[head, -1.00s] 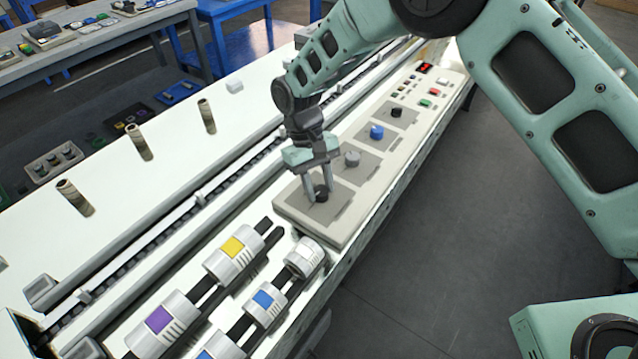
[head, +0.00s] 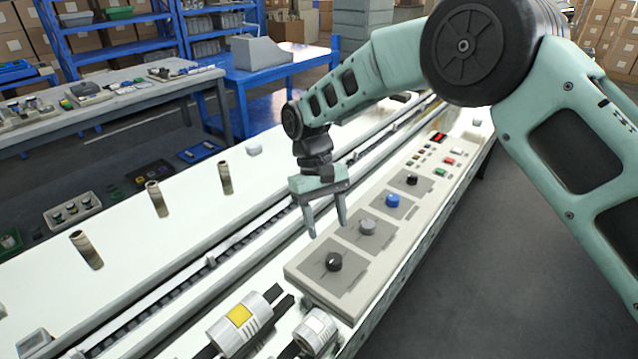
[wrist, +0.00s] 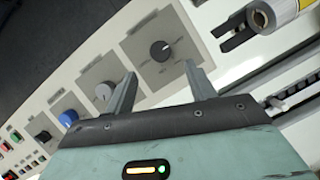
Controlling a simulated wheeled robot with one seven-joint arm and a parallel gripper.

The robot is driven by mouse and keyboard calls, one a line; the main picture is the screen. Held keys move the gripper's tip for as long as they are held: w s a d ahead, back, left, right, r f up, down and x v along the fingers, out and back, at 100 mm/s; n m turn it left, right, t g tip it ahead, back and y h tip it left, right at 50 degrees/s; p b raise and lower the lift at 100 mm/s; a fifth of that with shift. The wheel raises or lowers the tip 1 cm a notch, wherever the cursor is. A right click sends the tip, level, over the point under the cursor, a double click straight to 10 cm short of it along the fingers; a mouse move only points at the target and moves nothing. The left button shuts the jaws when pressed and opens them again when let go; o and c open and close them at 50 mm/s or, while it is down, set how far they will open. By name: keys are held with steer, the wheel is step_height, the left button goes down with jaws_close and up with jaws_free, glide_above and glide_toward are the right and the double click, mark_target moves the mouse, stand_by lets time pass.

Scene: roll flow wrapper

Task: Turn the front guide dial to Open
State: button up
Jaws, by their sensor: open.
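The control panel (head: 300,272) carries a row of dials on grey square plates. The nearest dial is black (head: 333,261); it also shows in the wrist view (wrist: 160,51) with a light pointer mark. Behind it come a grey dial (head: 367,227), a blue dial (head: 393,200) and another black dial (head: 411,179). Labels around the dials are too small to read. My gripper (head: 328,234) is open and empty, raised above the panel near the nearest black dial. In the wrist view its fingers (wrist: 157,95) stand apart, with that dial beyond them. They touch nothing.
Rollers with yellow (head: 239,314) and white (head: 316,329) parts stand in front of the panel. A chain conveyor (head: 215,262) runs along the left. Coloured buttons (head: 441,172) sit at the panel's far end. The floor on the right is clear.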

steer(key=v, duration=0.9)
steer(key=shift+r+b, duration=0.25)
steer(key=shift+b, duration=0.1)
steer(key=shift+w+a, duration=0.1)
steer(key=shift+w, duration=0.05)
steer(key=s+d+r+n+t+y, duration=0.1)
steer(key=s+d+r, duration=0.15)
steer(key=s, duration=0.45)
steer(key=s+d+r+t+y, duration=0.1)
steer(key=s+d+r, duration=0.15)
steer(key=s, duration=0.55)
steer(key=s+d+f+t, duration=0.1)
steer(key=s+d, duration=0.4)
steer(key=s, duration=0.2)
steer(key=s+d+f, duration=0.2)
steer(key=s+d, duration=0.4)
steer(key=s, duration=0.2)
steer(key=shift+s+n+t+y, duration=0.25)
steer(key=shift+n+t+y, duration=0.05)
steer(key=shift+t+y, duration=0.1)
steer(key=shift+a, duration=0.1)
